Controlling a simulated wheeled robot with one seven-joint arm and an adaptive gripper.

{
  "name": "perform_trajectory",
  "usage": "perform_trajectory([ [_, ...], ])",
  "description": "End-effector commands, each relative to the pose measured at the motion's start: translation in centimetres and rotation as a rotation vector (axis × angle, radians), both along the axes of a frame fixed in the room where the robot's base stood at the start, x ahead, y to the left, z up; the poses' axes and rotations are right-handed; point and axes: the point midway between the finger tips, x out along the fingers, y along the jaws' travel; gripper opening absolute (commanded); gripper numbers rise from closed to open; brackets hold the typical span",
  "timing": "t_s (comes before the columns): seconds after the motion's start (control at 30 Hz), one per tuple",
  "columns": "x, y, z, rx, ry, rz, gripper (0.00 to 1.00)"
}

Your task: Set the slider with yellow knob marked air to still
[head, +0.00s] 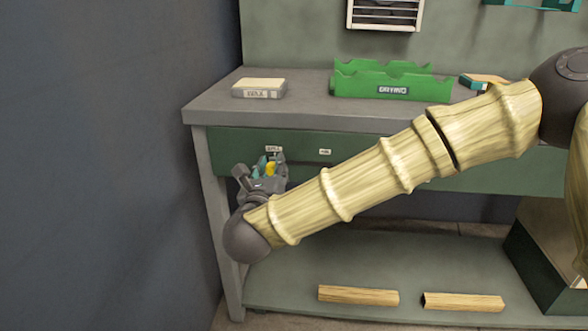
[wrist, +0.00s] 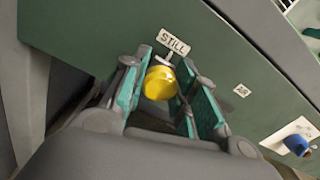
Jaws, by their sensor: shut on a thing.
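The yellow knob (wrist: 160,83) of the slider sits on the green front panel of the bench, right by the white label STILL (wrist: 173,42). My gripper is shut on the knob. The slider's track is mostly hidden.
A blue knob (wrist: 298,145) on a white plate is farther right on the panel. On the bench top (head: 305,108) are a wax box (head: 259,88), a green drying rack (head: 390,84) and a small box (head: 482,81). Wooden pieces (head: 358,295) lie on the lower shelf. A dark wall (head: 100,150) stands at left.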

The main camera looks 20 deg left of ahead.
Motion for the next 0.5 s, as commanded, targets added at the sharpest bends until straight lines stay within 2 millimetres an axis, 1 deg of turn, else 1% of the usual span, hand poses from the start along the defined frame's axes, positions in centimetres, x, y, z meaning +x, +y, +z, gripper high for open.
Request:
perform_trajectory([
  [0.1, 0.00, 0.60, 0.15, 0.002, -0.002, -0.005, 0.00],
  [0.4, -0.11, 0.96, 0.26, 0.004, -0.003, 0.000, 0.00],
  [0.43, -0.11, 0.97, 0.28, 0.004, -0.003, 0.000, 0.32],
  [0.5, -0.11, 0.97, 0.29, 0.004, -0.004, 0.000, 0.44],
])
